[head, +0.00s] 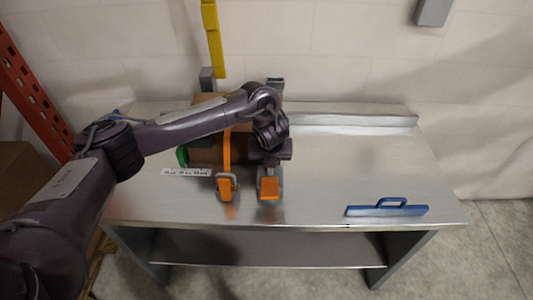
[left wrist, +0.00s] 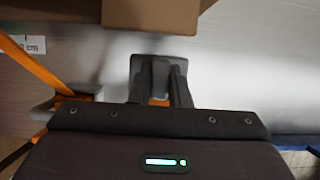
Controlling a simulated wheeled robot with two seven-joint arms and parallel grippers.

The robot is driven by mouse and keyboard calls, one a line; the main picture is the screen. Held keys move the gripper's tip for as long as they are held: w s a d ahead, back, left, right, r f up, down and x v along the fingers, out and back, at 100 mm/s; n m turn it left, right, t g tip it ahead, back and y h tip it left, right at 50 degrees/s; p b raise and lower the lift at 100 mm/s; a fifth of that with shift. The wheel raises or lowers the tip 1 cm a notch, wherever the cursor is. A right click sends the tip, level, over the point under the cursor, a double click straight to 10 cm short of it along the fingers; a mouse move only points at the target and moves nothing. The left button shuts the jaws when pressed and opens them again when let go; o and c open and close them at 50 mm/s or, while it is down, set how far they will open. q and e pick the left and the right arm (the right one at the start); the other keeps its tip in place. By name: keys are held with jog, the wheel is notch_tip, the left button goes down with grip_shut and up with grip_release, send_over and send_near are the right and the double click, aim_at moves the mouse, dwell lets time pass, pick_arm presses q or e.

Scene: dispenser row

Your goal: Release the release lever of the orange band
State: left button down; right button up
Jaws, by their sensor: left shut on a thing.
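The orange band (head: 227,150) runs down over a brown box (head: 206,150) on the bench to a grey-and-orange buckle (head: 227,187). A second grey-and-orange lever piece (head: 269,187) sits right of that buckle. My left gripper (head: 270,172) reaches down at this right-hand piece. In the left wrist view the fingers (left wrist: 160,90) are shut on it, with a bit of orange showing between them and a grey plate (left wrist: 138,66) just beyond. The band (left wrist: 32,62) shows at left there. Most of the grip is hidden by the gripper body. My right gripper is not in view.
The metal bench (head: 340,170) is clear to the right, except for a blue handled bar (head: 387,210) near the front edge. A white label strip (head: 186,172) lies left of the buckle. A yellow strip (head: 213,40) hangs on the wall behind.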

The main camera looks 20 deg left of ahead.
pick_arm(q)
jog(key=shift+w+d+r+y+p, duration=0.1)
jog(key=shift+d+y+p, duration=0.25)
jog(key=shift+y, duration=0.15)
jog(key=shift+w+d+r+y+p, duration=0.1)
jog(key=shift+d+y+p, duration=0.2)
jog(key=shift+y, duration=0.2)
jog(key=shift+w+d+f+m+g+y+p, duration=0.1)
jog(key=shift+d+f+m+g+y+p, duration=0.1)
jog(key=shift+y+p, duration=0.2)
jog(key=shift+d+f+m+g+y+p, duration=0.1)
jog(key=shift+m+g+y+p, duration=0.15)
jog(key=shift+y, duration=0.25)
jog(key=c, duration=1.4)
grip_release()
jog(key=shift+o, duration=0.2)
jog(key=p+v, duration=0.7)
jog(key=shift+d+r+p, duration=0.2)
jog(key=shift+r+p, duration=0.1)
